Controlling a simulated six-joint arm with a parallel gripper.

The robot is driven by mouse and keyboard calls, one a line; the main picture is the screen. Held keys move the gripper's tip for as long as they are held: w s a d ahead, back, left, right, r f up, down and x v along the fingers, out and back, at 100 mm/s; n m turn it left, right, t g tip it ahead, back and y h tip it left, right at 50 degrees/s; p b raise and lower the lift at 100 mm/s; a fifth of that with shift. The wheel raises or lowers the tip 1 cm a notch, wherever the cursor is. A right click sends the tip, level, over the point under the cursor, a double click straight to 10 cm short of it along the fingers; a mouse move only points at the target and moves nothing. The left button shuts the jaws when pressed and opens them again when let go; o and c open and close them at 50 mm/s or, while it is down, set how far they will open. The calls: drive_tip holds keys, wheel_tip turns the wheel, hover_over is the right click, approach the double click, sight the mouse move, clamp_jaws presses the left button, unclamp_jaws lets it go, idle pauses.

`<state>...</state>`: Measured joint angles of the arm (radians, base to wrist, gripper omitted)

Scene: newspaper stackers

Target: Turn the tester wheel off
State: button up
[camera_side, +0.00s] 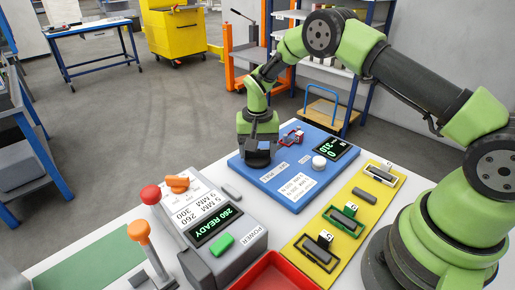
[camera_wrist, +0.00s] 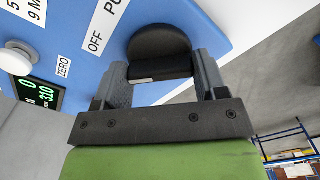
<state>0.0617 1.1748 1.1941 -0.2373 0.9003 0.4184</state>
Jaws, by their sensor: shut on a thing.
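The blue tester panel (camera_side: 262,178) lies on the white table in the side view. In the wrist view, a round black wheel with a raised grip bar (camera_wrist: 160,45) sits on the blue panel. My gripper (camera_wrist: 160,75) is shut on this wheel, with a finger on each side. A label reading OFF (camera_wrist: 95,43) lies beside the wheel, with a partly cut-off label nearby. Where the wheel points cannot be told. The tester display (camera_side: 334,150) shows green digits, with 0 on one line.
A white button (camera_side: 319,161) and a red-framed part (camera_side: 291,137) are on the panel near my gripper. A grey machine (camera_side: 213,240) with levers stands in front. A yellow board (camera_side: 308,225) with several tagged parts lies right; a red tray (camera_side: 275,275) is at the front.

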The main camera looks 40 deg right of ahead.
drive_tip(key=n, duration=0.4)
drive_tip(key=shift+n, duration=2.2)
drive_tip(key=o, duration=0.9)
drive_tip(key=shift+o, duration=0.2)
wheel_tip(320, 180, up, 10)
